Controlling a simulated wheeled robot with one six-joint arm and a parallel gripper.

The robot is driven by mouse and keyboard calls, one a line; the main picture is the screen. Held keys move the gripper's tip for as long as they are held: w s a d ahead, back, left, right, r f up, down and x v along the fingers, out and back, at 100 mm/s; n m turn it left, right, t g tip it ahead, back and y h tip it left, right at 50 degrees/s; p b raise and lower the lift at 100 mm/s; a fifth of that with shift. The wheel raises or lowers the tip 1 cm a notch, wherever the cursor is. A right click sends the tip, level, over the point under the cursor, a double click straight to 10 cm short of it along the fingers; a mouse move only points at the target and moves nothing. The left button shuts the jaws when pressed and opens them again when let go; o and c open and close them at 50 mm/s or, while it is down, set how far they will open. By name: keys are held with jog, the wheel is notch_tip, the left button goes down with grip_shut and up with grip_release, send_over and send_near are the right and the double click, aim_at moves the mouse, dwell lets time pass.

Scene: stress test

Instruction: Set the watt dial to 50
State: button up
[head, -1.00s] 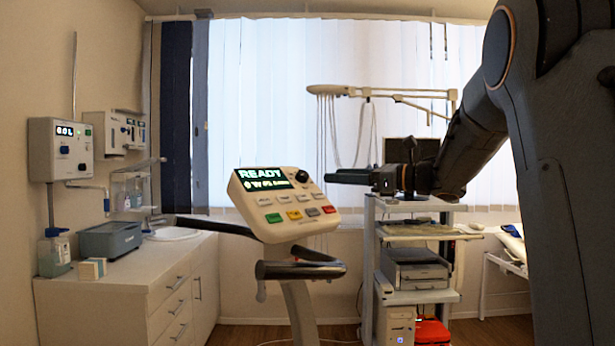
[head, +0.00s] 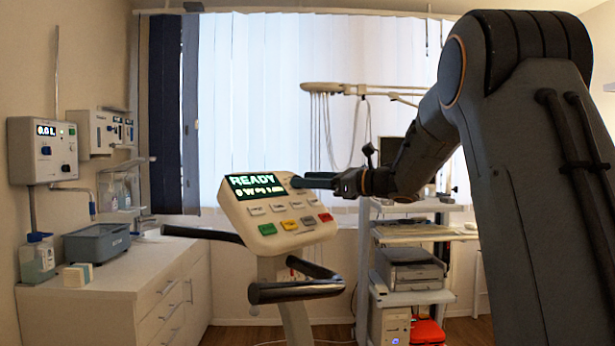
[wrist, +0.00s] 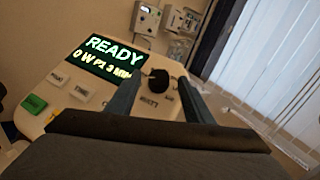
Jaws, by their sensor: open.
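The bike console (head: 262,228) is a cream panel with a lit display (head: 256,187) reading "READY". In the wrist view, the display (wrist: 105,58) shows "0 W" on its lower line. The black round watt dial (wrist: 158,80) sits right of the display, above a label that seems to read "WATT". My gripper (wrist: 160,76) is open, with one finger to each side of the dial in that picture. I cannot tell whether either finger touches it. In the head view, my gripper (head: 297,182) is at the console's upper right corner and hides the dial.
Coloured and white buttons line the console's lower face, including a green one (wrist: 34,104). Black handlebars (head: 295,290) stand below it. A trolley (head: 412,234) with a printer is behind at the right. A white counter (head: 95,300) stands at the left.

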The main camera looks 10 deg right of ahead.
jog(key=shift+w+a, duration=0.2)
jog(key=c, duration=1)
jog(key=shift+c, duration=0.2)
